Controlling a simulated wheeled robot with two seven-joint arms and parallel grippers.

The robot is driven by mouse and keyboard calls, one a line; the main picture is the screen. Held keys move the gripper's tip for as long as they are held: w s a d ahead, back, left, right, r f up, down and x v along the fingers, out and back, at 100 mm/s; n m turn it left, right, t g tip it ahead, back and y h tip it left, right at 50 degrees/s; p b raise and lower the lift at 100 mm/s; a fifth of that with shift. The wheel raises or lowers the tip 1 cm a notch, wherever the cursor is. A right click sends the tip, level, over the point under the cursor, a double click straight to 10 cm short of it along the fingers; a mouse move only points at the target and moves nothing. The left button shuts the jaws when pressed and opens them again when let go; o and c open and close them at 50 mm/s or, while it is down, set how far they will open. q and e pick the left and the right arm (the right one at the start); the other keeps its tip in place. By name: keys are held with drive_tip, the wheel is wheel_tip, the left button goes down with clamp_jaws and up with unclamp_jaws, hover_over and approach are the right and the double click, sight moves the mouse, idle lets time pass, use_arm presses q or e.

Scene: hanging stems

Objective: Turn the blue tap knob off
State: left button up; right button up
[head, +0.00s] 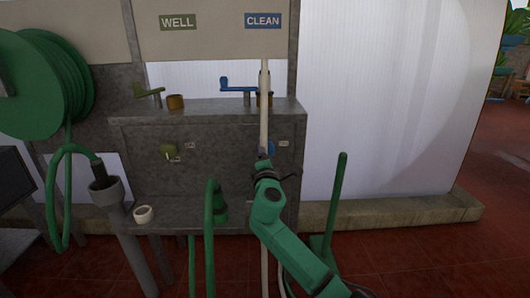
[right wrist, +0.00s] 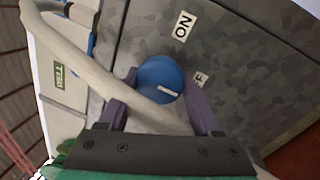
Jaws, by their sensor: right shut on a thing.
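The blue tap knob (right wrist: 158,72) is round with a white pointer line and sits on the grey panel. In the right wrist view, an ON label (right wrist: 182,27) is above it and a partly hidden OFF label (right wrist: 202,80) is to its right. The pointer line slants toward the right. My right gripper (right wrist: 161,84) has its purple fingers on either side of the knob, shut on it. In the head view the knob (head: 271,148) is partly hidden behind the cream hose and my right arm. My left gripper is not in view.
A cream hose (right wrist: 75,50) passes across my right gripper's left finger. The CLEAN sign (head: 262,20) and blue tap (head: 238,86) are above. A green upright handle (head: 336,195) stands right.

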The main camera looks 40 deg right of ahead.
drive_tip(key=o, duration=1.4)
drive_tip(key=shift+c, duration=0.2)
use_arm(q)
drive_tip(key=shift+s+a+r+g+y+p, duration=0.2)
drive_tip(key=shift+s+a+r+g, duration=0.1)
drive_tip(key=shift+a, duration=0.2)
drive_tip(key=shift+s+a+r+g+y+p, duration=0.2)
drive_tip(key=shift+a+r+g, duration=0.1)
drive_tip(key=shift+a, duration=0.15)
use_arm(e)
drive_tip(key=v, duration=1.4)
drive_tip(key=shift+s, duration=0.25)
drive_tip(key=shift+a, duration=0.1)
